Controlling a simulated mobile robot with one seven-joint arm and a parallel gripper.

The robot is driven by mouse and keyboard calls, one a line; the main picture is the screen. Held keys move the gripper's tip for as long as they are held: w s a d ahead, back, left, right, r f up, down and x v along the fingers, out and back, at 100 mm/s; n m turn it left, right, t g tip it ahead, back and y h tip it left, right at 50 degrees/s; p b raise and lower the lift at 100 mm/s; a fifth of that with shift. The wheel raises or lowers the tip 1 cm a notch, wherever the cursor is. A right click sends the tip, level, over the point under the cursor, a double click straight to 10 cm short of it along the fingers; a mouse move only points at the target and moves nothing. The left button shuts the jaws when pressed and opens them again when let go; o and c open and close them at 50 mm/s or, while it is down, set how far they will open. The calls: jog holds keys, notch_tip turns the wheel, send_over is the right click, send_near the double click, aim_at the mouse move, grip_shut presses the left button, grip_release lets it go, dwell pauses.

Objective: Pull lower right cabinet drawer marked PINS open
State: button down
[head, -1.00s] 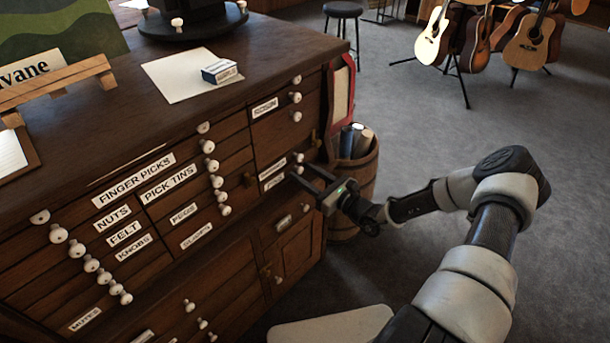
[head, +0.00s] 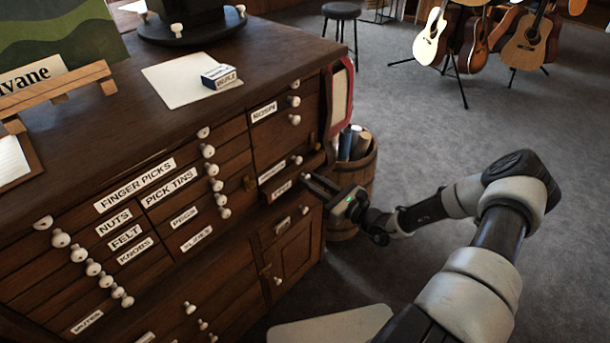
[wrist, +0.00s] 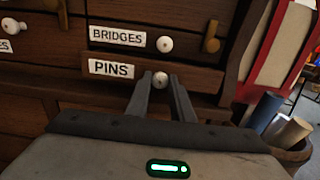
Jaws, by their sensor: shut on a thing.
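The drawer marked PINS (wrist: 205,77) is low on the right side of the dark wooden cabinet and stands out a little from the front; it also shows in the head view (head: 294,196). Its white PINS label (wrist: 111,69) is left of its round white knob (wrist: 160,75). My gripper (wrist: 160,88) is shut on this knob, one finger on each side. The inside of the drawer is not visible.
The BRIDGES drawer (wrist: 117,36) is just above, with a white knob (wrist: 165,44). A wooden barrel (head: 358,178) holding rolls stands by the cabinet's right corner, close behind my gripper. A red book-like thing (head: 341,100) is at the cabinet's side.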

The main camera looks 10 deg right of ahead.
jog(key=p+v, duration=0.2)
jog(key=v, duration=2.1)
jog(key=c, duration=1.6)
grip_release()
jog(key=shift+o, duration=0.2)
jog(key=p+v, duration=0.1)
jog(key=v, duration=1.6)
jog(key=shift+s, duration=0.15)
jog(key=shift+d, duration=0.1)
